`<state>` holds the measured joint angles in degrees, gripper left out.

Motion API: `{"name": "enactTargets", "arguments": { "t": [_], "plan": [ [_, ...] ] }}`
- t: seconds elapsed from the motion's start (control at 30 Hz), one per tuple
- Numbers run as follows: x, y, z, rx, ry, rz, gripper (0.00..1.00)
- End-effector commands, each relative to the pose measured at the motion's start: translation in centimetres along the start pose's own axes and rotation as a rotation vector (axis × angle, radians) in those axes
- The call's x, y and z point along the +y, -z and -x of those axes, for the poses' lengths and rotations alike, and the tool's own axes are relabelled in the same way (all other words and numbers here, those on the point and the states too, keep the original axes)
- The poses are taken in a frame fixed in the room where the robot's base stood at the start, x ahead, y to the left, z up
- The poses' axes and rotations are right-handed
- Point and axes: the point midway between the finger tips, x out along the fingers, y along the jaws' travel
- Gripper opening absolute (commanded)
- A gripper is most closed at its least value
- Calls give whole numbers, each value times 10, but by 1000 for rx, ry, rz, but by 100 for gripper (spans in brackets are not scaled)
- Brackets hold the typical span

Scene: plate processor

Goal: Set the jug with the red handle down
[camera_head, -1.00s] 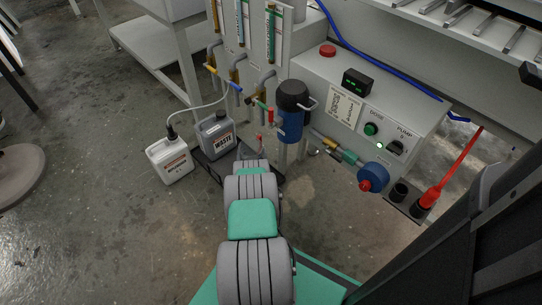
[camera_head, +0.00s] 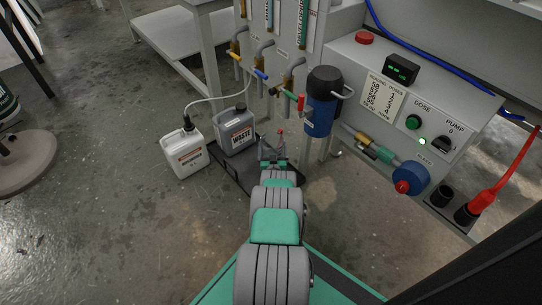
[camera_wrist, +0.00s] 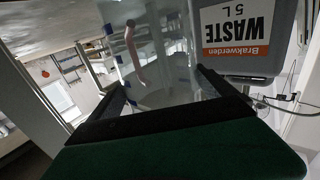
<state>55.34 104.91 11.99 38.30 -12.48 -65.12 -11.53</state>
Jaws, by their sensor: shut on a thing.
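The clear jug (camera_wrist: 165,65) with a pinkish-red handle (camera_wrist: 135,52) is between the two dark fingers of my gripper (camera_wrist: 165,88) in the wrist view. The gripper is shut on it. In the head view my gripper (camera_head: 273,158) is low, just right of the grey waste canister, with a bit of red (camera_head: 281,131) showing at its far end. The rest of the jug is hard to make out there. I cannot tell whether the jug's base touches anything.
The grey WASTE canister (camera_head: 236,130) stands on a black tray (camera_head: 234,178), close beside the jug. A white canister (camera_head: 185,152) with a hose stands to its left. A blue filter housing (camera_head: 322,115) and the dosing panel (camera_head: 400,90) are at right.

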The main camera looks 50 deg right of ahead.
Motion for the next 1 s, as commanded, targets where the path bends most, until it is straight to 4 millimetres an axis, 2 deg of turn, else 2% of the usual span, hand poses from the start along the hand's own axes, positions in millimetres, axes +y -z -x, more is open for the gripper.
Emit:
{"name": "enactTargets", "arguments": {
  "t": [0.03, 0.1, 0.23, 0.47, 0.5, 0.57, 0.87, 1.0],
  "plan": [
    [1, -23, 2, -3, -2, 0, 49],
    [3, -31, 2, -3, -5, 0, 49],
    [6, -26, 1, -2, -8, 0, 49],
    [5, -31, 2, -4, -7, 0, 49],
    [4, -31, 2, -5, -7, 0, 96],
    [4, -30, 2, -5, -6, 0, 100],
    [3, -25, 2, -3, -5, 0, 100],
    [-3, -23, 23, -8, -7, -1, 100]
  ]
}}
